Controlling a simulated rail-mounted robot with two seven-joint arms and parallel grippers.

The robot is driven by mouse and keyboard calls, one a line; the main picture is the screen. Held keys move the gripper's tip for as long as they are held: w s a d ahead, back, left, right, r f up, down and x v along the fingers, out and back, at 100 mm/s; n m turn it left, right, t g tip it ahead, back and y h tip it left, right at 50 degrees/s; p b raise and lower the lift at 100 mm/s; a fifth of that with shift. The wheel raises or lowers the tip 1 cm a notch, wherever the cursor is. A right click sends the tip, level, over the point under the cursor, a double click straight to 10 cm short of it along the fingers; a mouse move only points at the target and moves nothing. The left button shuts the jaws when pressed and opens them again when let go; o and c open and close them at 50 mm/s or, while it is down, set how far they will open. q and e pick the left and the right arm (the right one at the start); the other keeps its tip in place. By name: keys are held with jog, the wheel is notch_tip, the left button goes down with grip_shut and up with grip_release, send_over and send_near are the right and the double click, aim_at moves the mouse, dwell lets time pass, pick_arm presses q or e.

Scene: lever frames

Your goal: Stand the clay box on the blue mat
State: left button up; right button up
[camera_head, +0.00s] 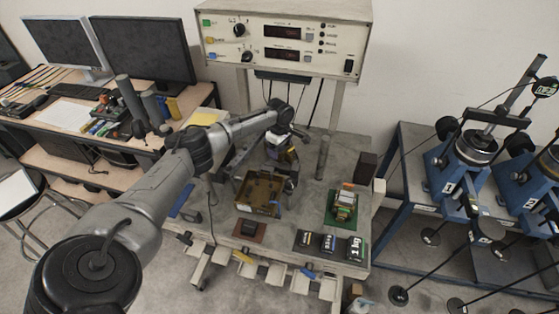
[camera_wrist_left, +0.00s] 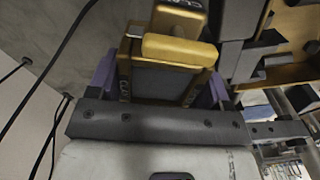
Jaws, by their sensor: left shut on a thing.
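My left gripper (camera_head: 284,150) is over the back middle of the workbench. In the left wrist view its purple fingers (camera_wrist_left: 158,85) are shut on an ochre-and-dark-grey block (camera_wrist_left: 160,78), one on each side. The block also shows small and partly hidden in the head view (camera_head: 290,154); I cannot tell for sure that it is the clay box. A blue mat (camera_head: 182,202) lies at the bench's left edge, partly hidden by my arm. My right gripper does not show.
A brown open tray (camera_head: 259,206) stands mid-bench, close to the gripper. A green mat (camera_head: 331,218) with a stacked device, weights (camera_head: 328,243) and a dark brown box (camera_head: 365,168) occupy the right.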

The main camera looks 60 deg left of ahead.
pick_arm(q)
jog(key=shift+w+f+b, duration=0.1)
jog(key=shift+f+b, duration=0.3)
jog(key=shift+f, duration=2.65)
jog(key=shift+f, duration=0.1)
jog(key=shift+a+f, duration=0.1)
jog(key=shift+f, duration=0.25)
jog(key=shift+f, duration=0.25)
jog(key=c, duration=0.5)
jog(key=o, duration=1.3)
jog(key=shift+f, duration=0.1)
jog(key=shift+o, duration=0.2)
jog(key=shift+r, duration=0.2)
